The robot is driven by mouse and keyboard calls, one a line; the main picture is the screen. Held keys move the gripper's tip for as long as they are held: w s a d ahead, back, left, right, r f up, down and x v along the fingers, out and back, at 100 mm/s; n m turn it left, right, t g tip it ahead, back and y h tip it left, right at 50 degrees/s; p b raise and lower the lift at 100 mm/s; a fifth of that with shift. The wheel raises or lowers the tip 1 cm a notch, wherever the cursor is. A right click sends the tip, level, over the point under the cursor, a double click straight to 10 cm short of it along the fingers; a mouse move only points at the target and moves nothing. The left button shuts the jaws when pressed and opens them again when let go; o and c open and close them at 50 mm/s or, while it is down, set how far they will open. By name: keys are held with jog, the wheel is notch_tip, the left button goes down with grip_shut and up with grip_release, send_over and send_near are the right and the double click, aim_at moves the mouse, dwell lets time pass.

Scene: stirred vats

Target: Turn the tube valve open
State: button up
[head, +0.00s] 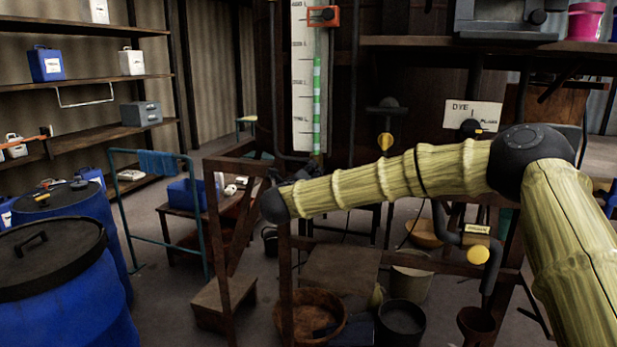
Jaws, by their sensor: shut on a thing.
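The sight tube (317,105) stands upright beside a white marked scale (302,75) at the back centre, with green in its lower length. An orange-red clamp sits near its top. The tube valve is at the tube's foot, small, dark and mostly hidden by my gripper. My gripper (303,163) is small and dark in this view, just past my wrist at the left end of my forearm. It is shut on the valve at the tube's foot. The angle of the valve's handle cannot be made out.
A brown wooden frame (285,270) stands below my forearm. Blue drums (70,290) stand at the left, near a teal trolley rail (118,215). Buckets and a wooden step (222,300) are on the floor. A dye sign (472,114) and yellow-tagged pipe valves (478,256) are at the right.

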jog(key=shift+a+f+n+p, duration=0.1)
jog(key=shift+n+p, duration=0.2)
jog(key=shift+n, duration=1.9)
jog(key=shift+a+f+n+p, duration=0.1)
jog(key=shift+n+p, duration=0.2)
jog(key=shift+n, duration=2.2)
jog(key=o, duration=1)
jog(key=shift+d, duration=0.1)
jog(key=v, duration=1.2)
jog(key=shift+f, duration=0.1)
